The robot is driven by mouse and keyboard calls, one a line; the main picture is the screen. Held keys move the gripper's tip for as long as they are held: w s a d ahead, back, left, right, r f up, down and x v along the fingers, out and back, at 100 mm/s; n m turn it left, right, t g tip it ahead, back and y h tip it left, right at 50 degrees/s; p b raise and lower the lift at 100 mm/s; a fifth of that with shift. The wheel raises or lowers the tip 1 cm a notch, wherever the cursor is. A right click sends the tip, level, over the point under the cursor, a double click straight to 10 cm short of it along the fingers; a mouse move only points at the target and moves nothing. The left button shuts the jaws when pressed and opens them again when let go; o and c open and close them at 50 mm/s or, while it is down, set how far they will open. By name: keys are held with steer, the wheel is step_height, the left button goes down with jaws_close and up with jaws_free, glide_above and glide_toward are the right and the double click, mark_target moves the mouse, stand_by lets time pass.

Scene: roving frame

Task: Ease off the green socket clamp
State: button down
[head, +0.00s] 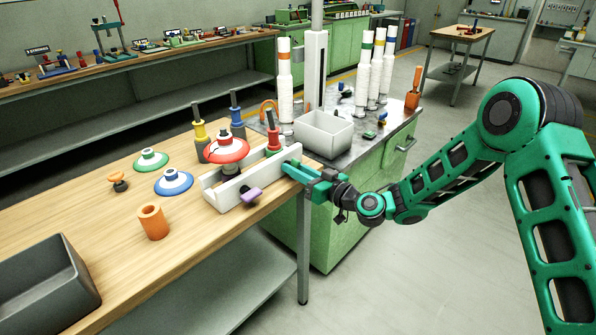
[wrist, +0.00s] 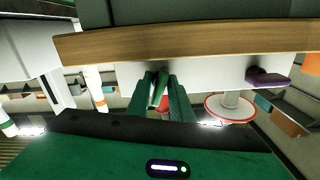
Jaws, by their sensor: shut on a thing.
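The green socket clamp (wrist: 158,88) shows as a slim green piece against the front of the white fixture in the wrist view. My gripper (wrist: 158,100) has one finger on each side of it and is shut on it. In the head view my gripper (head: 290,168) reaches the right end of the white fixture (head: 232,187) at the table's edge, and its fingers mostly hide the clamp. A purple clamp (head: 251,195) is on the same front face, further left. A red disc with a white hub (head: 228,150) sits at the fixture.
Yellow, blue and red-collared tools (head: 273,140) stand behind the fixture. Green (head: 150,160) and blue (head: 173,183) discs, an orange cup (head: 152,222) and a grey bin (head: 45,285) are on the wooden table. A green cabinet with a pale tray (head: 323,132) stands behind my gripper.

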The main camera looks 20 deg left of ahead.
steer(key=shift+s+a, duration=0.1)
steer(key=shift+s, duration=0.1)
stand_by(0.4)
steer(key=c, duration=1.8)
jaws_free()
steer(key=shift+w, duration=0.1)
steer(key=v, duration=1)
steer(key=shift+d+f, duration=0.1)
steer(key=shift+d, duration=0.3)
